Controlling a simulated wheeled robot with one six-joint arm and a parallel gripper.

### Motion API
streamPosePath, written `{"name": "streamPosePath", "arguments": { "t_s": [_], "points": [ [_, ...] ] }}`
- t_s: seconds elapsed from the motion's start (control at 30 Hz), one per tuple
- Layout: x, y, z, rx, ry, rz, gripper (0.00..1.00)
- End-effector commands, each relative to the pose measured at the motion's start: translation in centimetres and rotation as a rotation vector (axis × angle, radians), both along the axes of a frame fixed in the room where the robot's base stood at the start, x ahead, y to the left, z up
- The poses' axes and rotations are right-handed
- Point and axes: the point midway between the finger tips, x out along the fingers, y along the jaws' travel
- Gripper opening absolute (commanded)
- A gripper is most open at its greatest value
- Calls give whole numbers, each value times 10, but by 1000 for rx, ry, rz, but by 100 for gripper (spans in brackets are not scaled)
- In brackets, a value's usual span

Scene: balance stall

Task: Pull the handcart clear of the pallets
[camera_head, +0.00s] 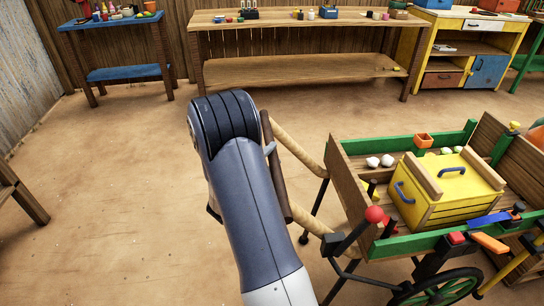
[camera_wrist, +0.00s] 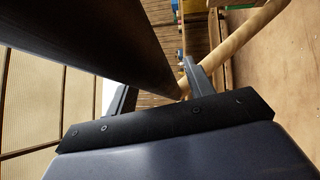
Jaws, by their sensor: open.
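The wooden handcart (camera_head: 350,185) stands at the right in the head view, with green-edged sides and a spoked wheel. Its two pale shafts (camera_head: 295,146) reach left, joined by a dark brown crossbar (camera_head: 275,165). My gripper is at this crossbar, mostly hidden behind my arm in the head view. In the wrist view, my gripper (camera_wrist: 158,92) is open, and the dark crossbar (camera_wrist: 110,38) runs across the gap between its fingers. I cannot tell whether they touch it. A pale shaft (camera_wrist: 235,38) passes beyond the right finger. I cannot make out any pallets for sure.
The cart carries a yellow crate (camera_head: 450,188), pale round items (camera_head: 380,161) and a red-knobbed lever (camera_head: 374,214). A long wooden bench (camera_head: 300,75), a blue table (camera_head: 115,73) and a yellow cabinet (camera_head: 465,50) stand at the back.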

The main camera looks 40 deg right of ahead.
Motion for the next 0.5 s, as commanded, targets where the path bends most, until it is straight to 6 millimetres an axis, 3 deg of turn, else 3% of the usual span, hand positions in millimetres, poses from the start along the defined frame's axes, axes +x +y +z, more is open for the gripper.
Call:
{"name": "streamPosePath", "arguments": {
  "t_s": [0.33, 0.5],
  "points": [
    [1, -4, 0, 0, 0, 0, 49],
    [1, -3, 0, 0, 0, 0, 36]
  ]
}}
